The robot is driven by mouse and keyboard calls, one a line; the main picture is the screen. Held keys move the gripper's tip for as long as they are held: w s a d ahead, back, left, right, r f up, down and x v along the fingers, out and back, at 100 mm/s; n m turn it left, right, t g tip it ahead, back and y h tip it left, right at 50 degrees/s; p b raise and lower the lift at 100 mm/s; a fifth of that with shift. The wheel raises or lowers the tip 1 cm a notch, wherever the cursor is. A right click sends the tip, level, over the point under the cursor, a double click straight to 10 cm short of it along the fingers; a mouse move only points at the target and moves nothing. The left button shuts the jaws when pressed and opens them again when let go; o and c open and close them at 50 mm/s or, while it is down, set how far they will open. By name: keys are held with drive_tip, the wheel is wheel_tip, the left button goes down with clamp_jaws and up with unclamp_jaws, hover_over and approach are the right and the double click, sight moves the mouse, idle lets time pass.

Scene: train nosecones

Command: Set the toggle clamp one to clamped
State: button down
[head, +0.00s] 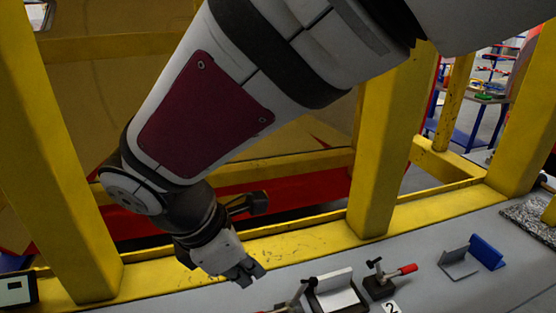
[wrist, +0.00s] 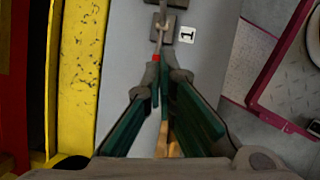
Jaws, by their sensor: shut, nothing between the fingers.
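Toggle clamp one (wrist: 160,33) shows at the top of the wrist view, beside a white label marked 1 (wrist: 188,35). Its metal lever runs toward my gripper and ends in a red handle (wrist: 155,57), partly hidden by my fingers. My gripper (wrist: 161,84) is shut and empty, with its fingertips at or just above the handle; I cannot tell whether they touch it. In the head view my gripper (head: 248,275) points down over the grey bench, left of clamp one (head: 298,295), which is cut off by the bottom edge.
A second toggle clamp with a red handle (head: 404,269) stands to the right, by a label marked 2 (head: 391,307). A white-faced block (head: 338,293) sits between the clamps. Grey (head: 458,262) and blue (head: 487,251) brackets stand farther right. Yellow frame posts (head: 383,160) rise behind the bench.

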idle(0.3)
drive_tip(key=shift+w+d+r+x, duration=0.2)
drive_tip(key=shift+d+x, duration=0.2)
drive_tip(key=shift+x, duration=1.75)
drive_tip(key=shift+w+d+r+x, duration=0.15)
drive_tip(key=shift+d+x, duration=0.25)
drive_tip(key=shift+x, duration=1.75)
drive_tip(key=shift+w+d+r+x, duration=0.2)
drive_tip(key=shift+d+x, duration=0.2)
drive_tip(key=shift+x, duration=1.75)
drive_tip(key=shift+d+r+y+p, duration=0.1)
drive_tip(key=shift+d+y+p, duration=0.1)
drive_tip(key=shift+y+p, duration=0.1)
